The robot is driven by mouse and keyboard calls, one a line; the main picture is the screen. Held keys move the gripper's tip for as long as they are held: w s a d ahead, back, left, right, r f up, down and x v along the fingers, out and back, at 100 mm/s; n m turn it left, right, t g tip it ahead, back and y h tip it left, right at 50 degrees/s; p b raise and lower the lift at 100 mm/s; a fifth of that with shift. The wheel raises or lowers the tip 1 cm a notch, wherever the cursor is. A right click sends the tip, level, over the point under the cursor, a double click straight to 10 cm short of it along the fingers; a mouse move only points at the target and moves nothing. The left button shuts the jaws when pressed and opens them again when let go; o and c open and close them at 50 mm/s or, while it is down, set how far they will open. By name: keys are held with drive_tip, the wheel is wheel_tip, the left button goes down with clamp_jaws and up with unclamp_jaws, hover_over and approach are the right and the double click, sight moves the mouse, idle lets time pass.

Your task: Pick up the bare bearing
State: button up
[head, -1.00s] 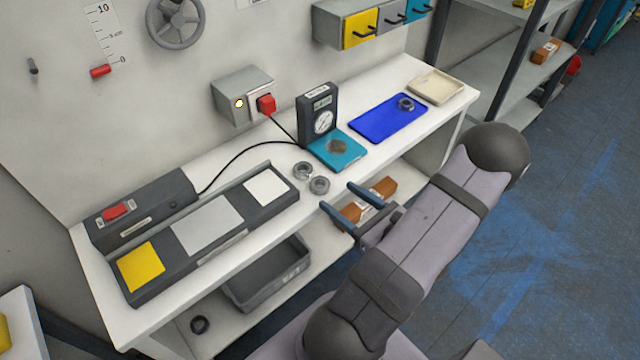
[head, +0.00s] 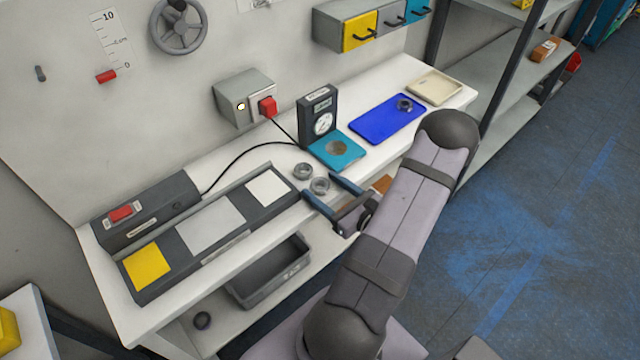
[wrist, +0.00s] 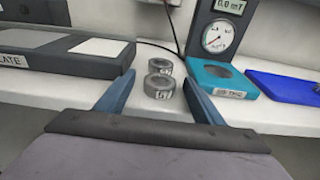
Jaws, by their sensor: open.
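Two grey ring bearings stand close together near the bench's front edge: a near one (head: 320,186) and a far one (head: 303,171). In the wrist view the near bearing (wrist: 158,87) and the far bearing (wrist: 160,66) both carry pale marked labels on their sides. A third bearing (head: 405,105) lies on the blue mat (head: 372,128); I cannot tell whether it is labelled. My gripper (head: 318,184) is open and empty at the bench's front edge. Its blue fingers point at the near bearing, one to each side in the wrist view (wrist: 157,79); nothing is gripped.
A dial gauge (head: 319,117) with a teal plate (head: 352,150) stands behind and right of the pair. A dark fixture with coloured pads (head: 208,223) lies to the left. A cream tray (head: 434,88) is at the far right. A black cable runs behind the bearings.

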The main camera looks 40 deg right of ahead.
sight(325, 189)
drive_tip(key=c, duration=1.2)
drive_tip(key=shift+r, duration=0.1)
drive_tip(key=shift+r+b, duration=0.45)
drive_tip(key=shift+r, duration=4.45)
